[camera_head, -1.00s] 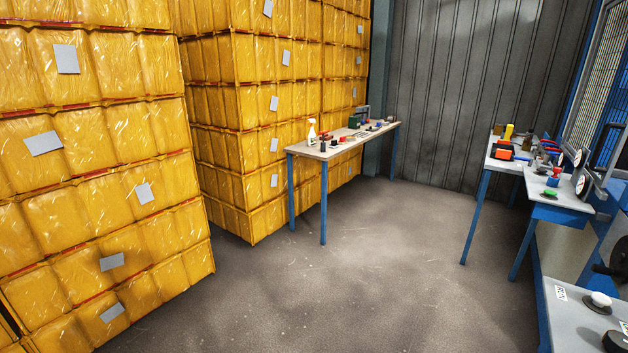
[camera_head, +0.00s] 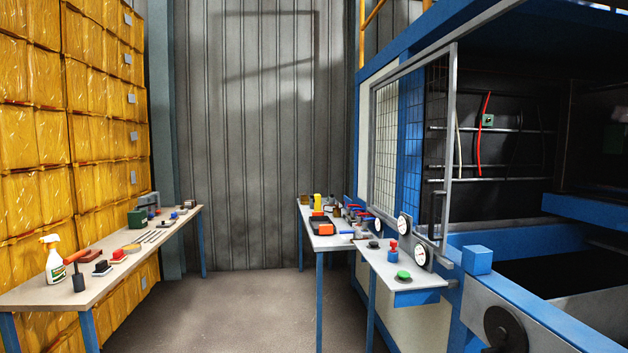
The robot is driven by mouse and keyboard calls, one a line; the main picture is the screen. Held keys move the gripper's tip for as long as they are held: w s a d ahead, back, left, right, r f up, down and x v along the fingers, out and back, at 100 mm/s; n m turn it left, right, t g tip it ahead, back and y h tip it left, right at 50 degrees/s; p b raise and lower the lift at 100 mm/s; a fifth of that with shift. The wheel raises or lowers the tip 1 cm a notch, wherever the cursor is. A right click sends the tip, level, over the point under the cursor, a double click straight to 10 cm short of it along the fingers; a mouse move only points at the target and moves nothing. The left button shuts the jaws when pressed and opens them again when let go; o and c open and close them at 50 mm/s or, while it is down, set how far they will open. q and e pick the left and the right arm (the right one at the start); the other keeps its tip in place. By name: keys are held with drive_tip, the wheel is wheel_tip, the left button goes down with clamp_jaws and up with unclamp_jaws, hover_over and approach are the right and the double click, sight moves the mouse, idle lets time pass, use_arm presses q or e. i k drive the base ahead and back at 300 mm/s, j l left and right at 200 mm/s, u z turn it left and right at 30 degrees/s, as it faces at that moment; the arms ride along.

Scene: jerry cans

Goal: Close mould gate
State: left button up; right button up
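The mould gate (camera_head: 453,120) is a grey-framed mesh panel on the blue machine (camera_head: 400,52) at the right. It has a dark upright handle (camera_head: 438,212) near its right edge. The gate stands open: to its right is a wide dark opening with rods, a red hose (camera_head: 483,135) and a small green part (camera_head: 488,120) inside. Neither of my grippers is in view.
A narrow bench (camera_head: 405,273) with gauges, a green button and a red part stands before the gate. A blue block (camera_head: 477,260) and a black wheel (camera_head: 508,330) are at the lower right. A tool table (camera_head: 30,292) is at left. Floor (camera_head: 240,310) between is clear.

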sight(451, 49)
drive_tip(key=i+j+z, duration=0.15)
drive_tip(key=i+z, duration=0.3)
drive_tip(key=i+j+z, duration=0.25)
drive_tip(key=i+z, duration=0.15)
